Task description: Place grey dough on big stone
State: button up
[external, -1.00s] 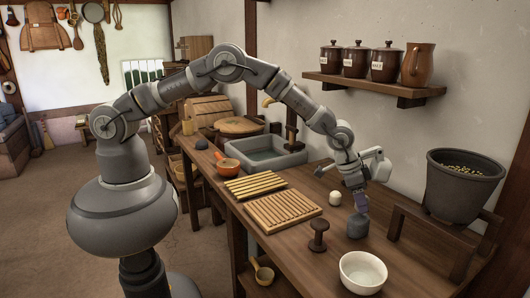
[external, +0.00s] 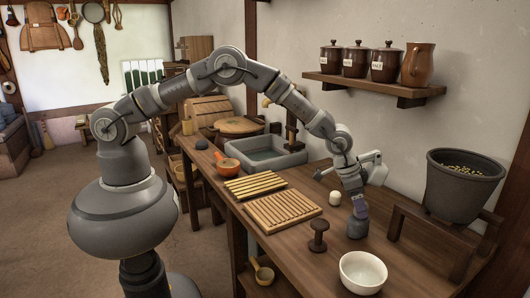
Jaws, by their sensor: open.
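A small grey lump (external: 356,231), which looks like the grey dough, sits on the wooden counter between the dark spool and the wall. My gripper (external: 358,215) points down right over it, with its open fingers at or around the lump's top. The fingers hide part of the lump, and I cannot tell whether they touch it. A second, darker grey lump (external: 202,144) lies at the counter's far end. I cannot make out for certain which thing is the big stone.
A white bowl (external: 363,272) and a dark spool (external: 318,236) stand near my gripper, with a pale ball (external: 335,198) behind. Two slatted racks (external: 284,209), an orange pan (external: 228,165) and a sink (external: 262,149) lie farther along. A large pot (external: 462,187) stands right.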

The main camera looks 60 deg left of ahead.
jog(key=p+v, duration=0.3)
jog(key=v, duration=0.8)
jog(key=shift+a+r, duration=0.15)
